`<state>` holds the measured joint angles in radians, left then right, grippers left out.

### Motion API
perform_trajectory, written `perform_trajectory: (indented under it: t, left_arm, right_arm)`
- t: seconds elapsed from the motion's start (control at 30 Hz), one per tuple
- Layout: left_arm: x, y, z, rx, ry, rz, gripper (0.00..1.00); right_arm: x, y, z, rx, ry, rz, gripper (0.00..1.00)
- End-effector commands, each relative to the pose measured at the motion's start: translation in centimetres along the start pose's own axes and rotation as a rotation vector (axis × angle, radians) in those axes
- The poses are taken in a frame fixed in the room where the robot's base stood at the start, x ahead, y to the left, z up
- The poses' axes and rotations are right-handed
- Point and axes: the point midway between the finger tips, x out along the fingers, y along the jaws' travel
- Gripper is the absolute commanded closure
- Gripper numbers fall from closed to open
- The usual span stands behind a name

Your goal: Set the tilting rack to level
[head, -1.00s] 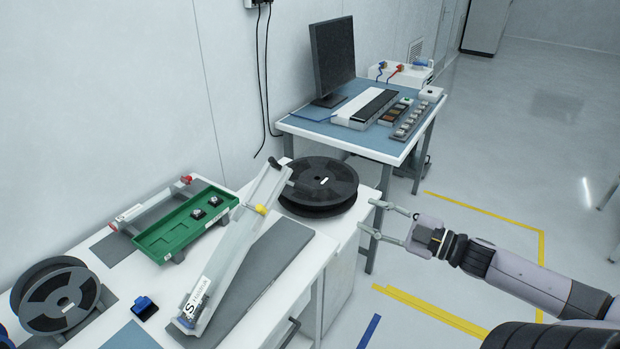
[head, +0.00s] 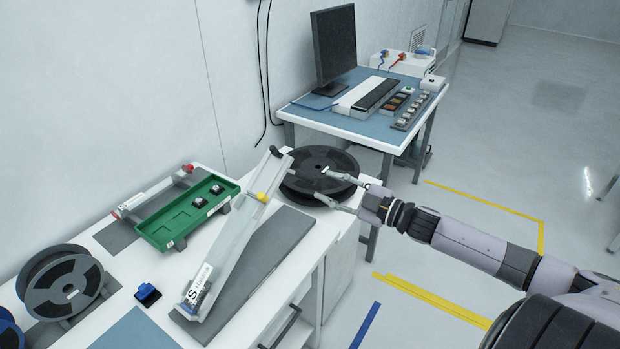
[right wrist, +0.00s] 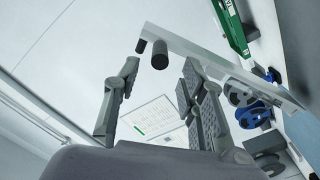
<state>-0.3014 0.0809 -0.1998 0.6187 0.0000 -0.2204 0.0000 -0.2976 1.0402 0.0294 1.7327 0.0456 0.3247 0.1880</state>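The tilting rack (head: 232,243) is a long pale rail on a dark grey base plate (head: 262,262) on the near white bench. It is tilted, with its labelled near end low and its far end raised. A yellow knob (head: 262,197) sits on its side and a dark handle (head: 275,151) at its raised end. My right gripper (head: 321,185) is open and empty, to the right of the raised end and in front of the black reels. In the right wrist view, the dark cylindrical handle (right wrist: 160,55) shows beyond the open fingers, apart from them. My left gripper is not in view.
Flat black reels (head: 318,165) lie behind my right gripper. A green tray (head: 165,236) on a second rack stands left of the tilting rack. An upright reel (head: 72,287) and a small blue item (head: 147,294) are at the near left. Floor right of the bench is clear.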

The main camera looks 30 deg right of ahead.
Motion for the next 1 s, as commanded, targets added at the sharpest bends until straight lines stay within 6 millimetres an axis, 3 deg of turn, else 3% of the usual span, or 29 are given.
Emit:
perform_trajectory:
  t: [0.5,1.0]
  left_arm:
    - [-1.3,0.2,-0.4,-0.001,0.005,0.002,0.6]
    - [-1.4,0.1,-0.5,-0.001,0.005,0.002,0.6]
  right_arm:
    - [5.4,0.1,-0.1,0.0,0.0,0.002,0.62]
    - [6.3,0.0,0.0,-0.001,-0.001,0.0,0.62]
